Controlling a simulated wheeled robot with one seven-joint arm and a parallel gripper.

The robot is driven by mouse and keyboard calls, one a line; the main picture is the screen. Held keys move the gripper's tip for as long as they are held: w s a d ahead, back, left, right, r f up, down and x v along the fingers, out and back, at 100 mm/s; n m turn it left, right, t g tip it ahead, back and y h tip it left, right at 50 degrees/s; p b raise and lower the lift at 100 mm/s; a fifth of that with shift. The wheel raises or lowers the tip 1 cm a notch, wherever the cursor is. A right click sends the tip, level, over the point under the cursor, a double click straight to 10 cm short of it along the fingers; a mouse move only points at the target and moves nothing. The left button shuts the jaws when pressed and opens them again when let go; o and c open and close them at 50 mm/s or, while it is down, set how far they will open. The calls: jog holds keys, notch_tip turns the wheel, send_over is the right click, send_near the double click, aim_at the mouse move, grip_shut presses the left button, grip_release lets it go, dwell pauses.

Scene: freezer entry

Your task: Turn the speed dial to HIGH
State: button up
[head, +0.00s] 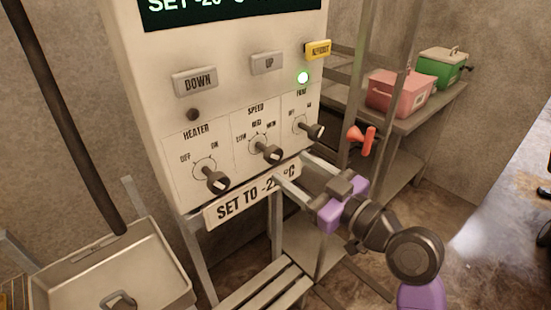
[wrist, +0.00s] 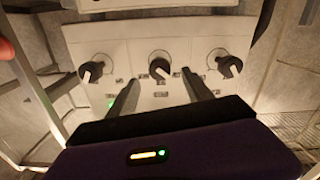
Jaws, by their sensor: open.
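The speed dial (head: 268,153) is a dark knob in the middle of the panel's lower row, under the word SPEED. Its marks run from LOW on the left through MED to the right-hand mark, and I cannot tell which one it points to. In the wrist view it is the middle knob (wrist: 159,69). My gripper (head: 292,168) is open and empty, in front of and slightly below the dial. In the wrist view the fingers of my gripper (wrist: 161,86) are spread below the dial, one to each side, with no visible contact.
The heater knob (head: 215,181) and the right-hand knob (head: 314,131) flank the dial closely. A sign (head: 250,197) hangs below. DOWN (head: 195,82), UP (head: 266,63) and a yellow button (head: 318,49) sit above. A shelf with coolers (head: 400,93) stands right, a metal sink (head: 110,270) left.

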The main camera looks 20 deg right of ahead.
aim_at(277, 157)
jog(key=shift+p+x, duration=0.7)
jog(key=shift+x, duration=3.15)
grip_shut()
